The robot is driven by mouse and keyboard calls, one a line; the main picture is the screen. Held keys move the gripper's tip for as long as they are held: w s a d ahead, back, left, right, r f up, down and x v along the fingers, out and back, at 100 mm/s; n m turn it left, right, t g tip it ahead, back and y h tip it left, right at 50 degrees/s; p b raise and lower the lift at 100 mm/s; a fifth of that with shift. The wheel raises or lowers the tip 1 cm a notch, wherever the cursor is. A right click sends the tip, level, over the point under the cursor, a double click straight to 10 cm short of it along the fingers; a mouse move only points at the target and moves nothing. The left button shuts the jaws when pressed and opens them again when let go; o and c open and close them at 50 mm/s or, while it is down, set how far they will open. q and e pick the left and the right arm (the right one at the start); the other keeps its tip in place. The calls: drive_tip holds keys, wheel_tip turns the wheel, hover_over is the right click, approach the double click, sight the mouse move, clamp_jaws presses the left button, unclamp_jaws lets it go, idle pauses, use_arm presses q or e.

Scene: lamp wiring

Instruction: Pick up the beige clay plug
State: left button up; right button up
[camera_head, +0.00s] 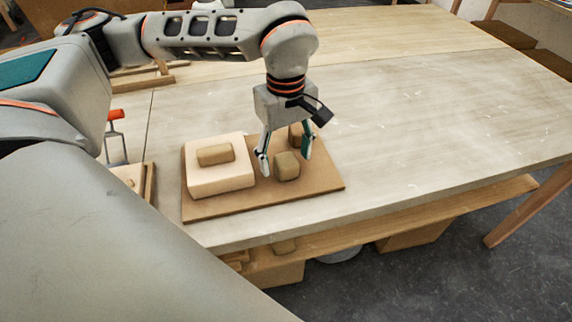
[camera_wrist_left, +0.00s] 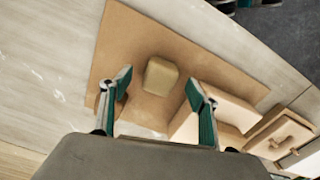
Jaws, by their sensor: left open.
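A beige clay plug (camera_head: 287,166), a small rounded block, stands on the brown board (camera_head: 325,184). My left gripper (camera_head: 284,160) is open and points down over the board, its fingers on either side of this plug in the picture. In the left wrist view the plug (camera_wrist_left: 160,76) shows between and beyond the two fingertips (camera_wrist_left: 160,84), with gaps to both; I see no contact. A similar piece (camera_head: 296,134) sits behind, partly hidden by a finger. A third tan piece (camera_head: 215,154) rests on a cream block (camera_head: 220,180). My right gripper is not in view.
The cream block also shows right of the fingers in the left wrist view (camera_wrist_left: 188,126). A small wooden tray (camera_head: 149,182) and an orange-topped metal item (camera_head: 116,135) are at left. The pale table (camera_head: 430,110) is clear to the right.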

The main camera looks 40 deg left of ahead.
use_arm(q)
drive_tip(key=c, duration=1.4)
drive_tip(key=shift+r, duration=0.1)
